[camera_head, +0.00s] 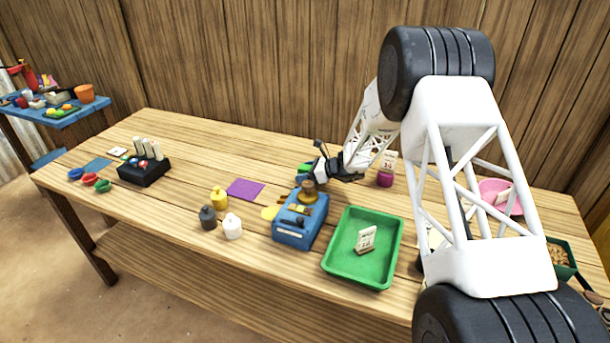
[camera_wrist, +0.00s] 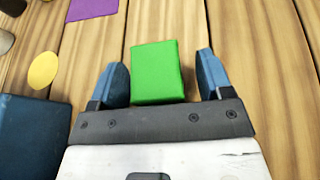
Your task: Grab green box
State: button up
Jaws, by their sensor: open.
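The green box (camera_wrist: 157,72) lies on the wooden table between the two fingers of my gripper (camera_wrist: 162,80) in the wrist view. My gripper is open, with a gap between the box and each finger, wider on the right. In the head view, a small part of the green box (camera_head: 305,168) shows beside my gripper (camera_head: 312,165), behind the blue case. The rest of the box is hidden there by my gripper.
A blue case (camera_head: 296,232) with a brass weight (camera_head: 308,192) on it stands just in front of my gripper. A green tray (camera_head: 341,269) with a card is to its right. A purple mat (camera_head: 245,189) and small bottles (camera_head: 219,198) are to the left. A purple pot (camera_head: 385,179) stands behind right.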

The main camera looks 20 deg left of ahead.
aim_at(305, 167)
dwell(0.5)
jog(key=c, duration=1)
jog(key=shift+r, duration=0.1)
jog(key=shift+r, duration=4.95)
